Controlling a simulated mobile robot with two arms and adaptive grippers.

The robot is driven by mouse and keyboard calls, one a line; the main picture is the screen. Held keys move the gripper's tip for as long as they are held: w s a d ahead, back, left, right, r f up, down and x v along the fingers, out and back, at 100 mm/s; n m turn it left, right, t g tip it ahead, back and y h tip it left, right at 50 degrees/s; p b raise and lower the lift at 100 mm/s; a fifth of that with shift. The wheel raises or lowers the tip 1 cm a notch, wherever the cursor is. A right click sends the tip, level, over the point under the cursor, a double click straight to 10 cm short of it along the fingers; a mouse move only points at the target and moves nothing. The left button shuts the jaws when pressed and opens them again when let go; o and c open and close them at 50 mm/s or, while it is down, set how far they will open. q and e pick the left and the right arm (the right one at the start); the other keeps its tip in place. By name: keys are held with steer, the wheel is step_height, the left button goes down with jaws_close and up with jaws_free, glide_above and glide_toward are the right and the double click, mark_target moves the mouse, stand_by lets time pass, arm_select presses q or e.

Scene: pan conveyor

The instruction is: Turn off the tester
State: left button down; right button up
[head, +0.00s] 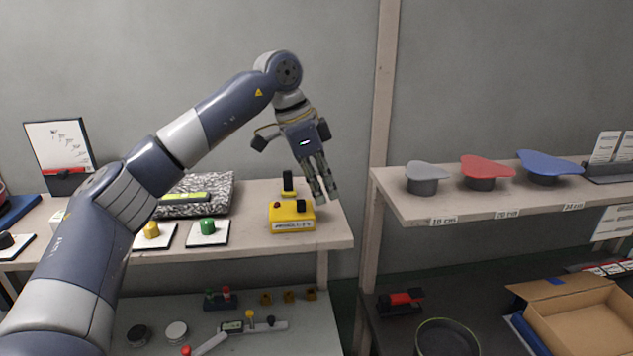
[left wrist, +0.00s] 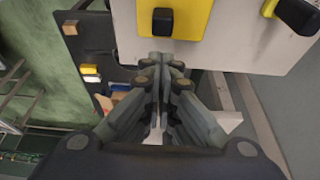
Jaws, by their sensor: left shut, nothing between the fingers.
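The tester, a small yellow box (head: 292,224) with a red button and a black switch (head: 301,206) on top, sits near the right end of the left table. My left gripper (head: 326,197) is shut and empty, pointing down just right of the tester and above it. In the left wrist view, the closed fingers (left wrist: 163,62) lie just below the yellow box (left wrist: 195,18) and its black switch (left wrist: 163,21) in the picture. I cannot tell whether the fingers touch it. My right gripper is not in view.
A black-handled yellow part (left wrist: 296,14) stands close behind the tester. Green (head: 207,226) and yellow (head: 151,229) knobs on white plates stand left of it. A shelf with grey, red (head: 487,165) and blue pans is at right. The lower shelf (head: 300,330) holds several small parts.

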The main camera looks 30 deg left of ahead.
mark_target(301, 200)
arm_select(q)
steer(key=shift+s+a, duration=0.65)
steer(key=shift+a, duration=0.05)
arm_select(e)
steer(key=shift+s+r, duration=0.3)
arm_select(q)
steer(key=shift+w+d, duration=0.15)
steer(key=shift+w, duration=0.05)
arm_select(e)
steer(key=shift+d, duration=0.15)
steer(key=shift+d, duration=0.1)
arm_select(q)
steer(key=shift+s+a, duration=0.95)
steer(key=shift+a, duration=0.3)
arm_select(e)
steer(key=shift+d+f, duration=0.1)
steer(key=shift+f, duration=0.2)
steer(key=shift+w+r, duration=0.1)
